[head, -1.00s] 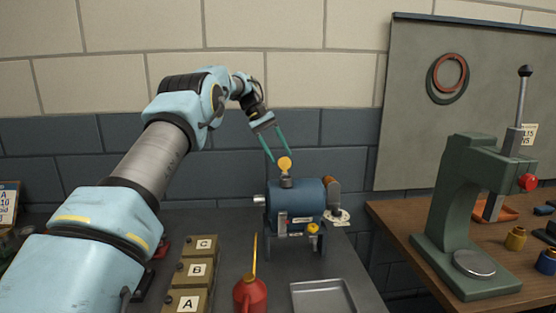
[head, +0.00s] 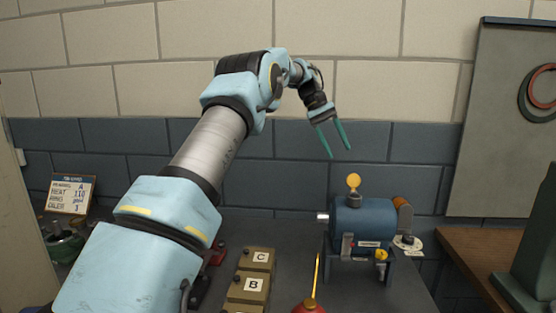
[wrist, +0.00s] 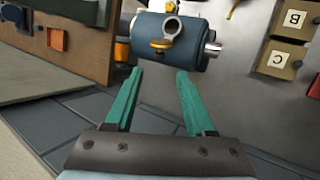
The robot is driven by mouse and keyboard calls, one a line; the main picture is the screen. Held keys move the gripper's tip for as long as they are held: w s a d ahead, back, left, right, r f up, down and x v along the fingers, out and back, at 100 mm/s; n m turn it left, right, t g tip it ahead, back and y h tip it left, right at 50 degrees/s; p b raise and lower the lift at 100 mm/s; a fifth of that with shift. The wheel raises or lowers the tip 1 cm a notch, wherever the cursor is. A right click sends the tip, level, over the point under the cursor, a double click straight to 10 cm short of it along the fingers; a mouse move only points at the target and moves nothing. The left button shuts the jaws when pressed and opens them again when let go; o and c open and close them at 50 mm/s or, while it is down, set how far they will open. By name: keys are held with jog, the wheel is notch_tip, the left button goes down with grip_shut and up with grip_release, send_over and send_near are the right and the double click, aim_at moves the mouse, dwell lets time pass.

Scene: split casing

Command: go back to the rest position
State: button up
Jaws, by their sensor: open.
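My gripper (head: 334,153) is open and empty, its two teal fingers hanging in the air above the bench, in front of the blue-grey wall. It stands above and a little left of a blue cylindrical casing (head: 364,222) with a yellow disc (head: 353,182) on its top. In the wrist view, my gripper (wrist: 157,72) shows both fingers spread with nothing between them. The blue casing (wrist: 160,40) lies beyond the fingertips there, apart from them.
Boxes marked C (head: 257,259) and B (head: 247,287) stand left of the casing. A red oil can (head: 310,307) is at the front edge of view. A sign (head: 71,194) stands far left. A green press (head: 535,250) is at the right.

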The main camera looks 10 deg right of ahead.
jog(key=s+a+f+n+t+y+b, duration=0.15)
jog(key=a+f, duration=0.35)
jog(key=a, duration=0.6)
jog(key=s+a+f+n+t+b, duration=0.1)
jog(key=s+a+f+t+b, duration=0.3)
jog(key=a, duration=0.7)
jog(key=s+a+f+y, duration=0.1)
jog(key=s+a+f, duration=0.4)
jog(key=s+a, duration=0.3)
jog(key=s+a+f+y, duration=0.1)
jog(key=s+a+f, duration=0.5)
jog(key=s+a, duration=0.2)
jog(key=shift+s+a+m+t, duration=0.25)
jog(key=shift+a+m+t, duration=0.15)
jog(key=shift+a, duration=0.5)
